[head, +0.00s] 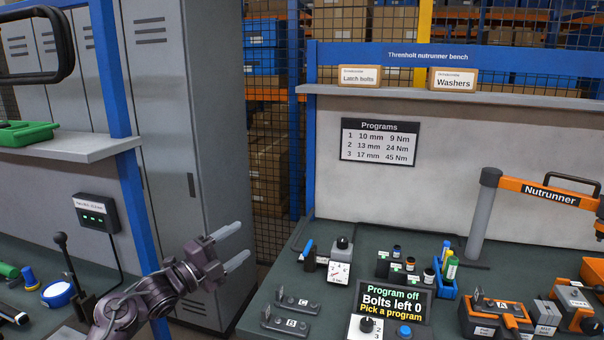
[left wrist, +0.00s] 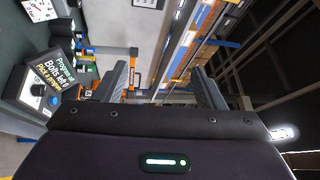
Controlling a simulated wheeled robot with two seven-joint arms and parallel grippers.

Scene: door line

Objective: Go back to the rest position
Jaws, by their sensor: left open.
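My left gripper (head: 236,247) reaches in from the lower left in the head view, in the gap between the left bench and the nutrunner bench. Its two pale fingers are apart with nothing between them. In the left wrist view the two dark fingers (left wrist: 165,88) also stand apart and empty. The gripper touches nothing that I can see. My right gripper is not in either view.
The nutrunner bench (head: 255,318) at right carries a display (head: 393,301) reading "Program off, Bolts left 0, Pick a program", a nutrunner (head: 548,192) and small parts. A blue post (head: 135,185) and grey locker (head: 215,120) stand close to my left arm.

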